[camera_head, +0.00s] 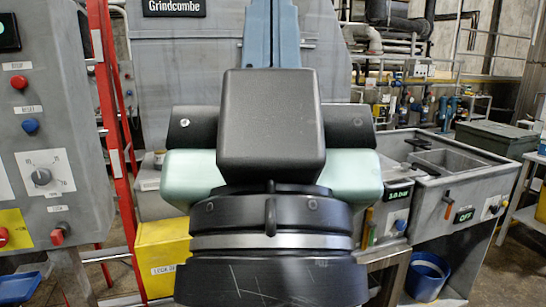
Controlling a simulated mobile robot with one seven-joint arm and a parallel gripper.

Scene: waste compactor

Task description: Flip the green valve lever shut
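Dark and mint-coloured parts of my own arm fill the middle of the view and hide much of what is behind them. My gripper's fingers do not show. A small, narrow greenish piece (371,232) stands just right of my arm, below a lit display (398,194). I cannot tell whether it is the green valve lever or how it is set.
A grey control panel (85,120) and a red ladder (113,130) stand at the left. A yellow box (160,262) is low beside the ladder. A grey sink bench (465,205) with an orange handle (447,197) and a blue bucket (428,277) is at right.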

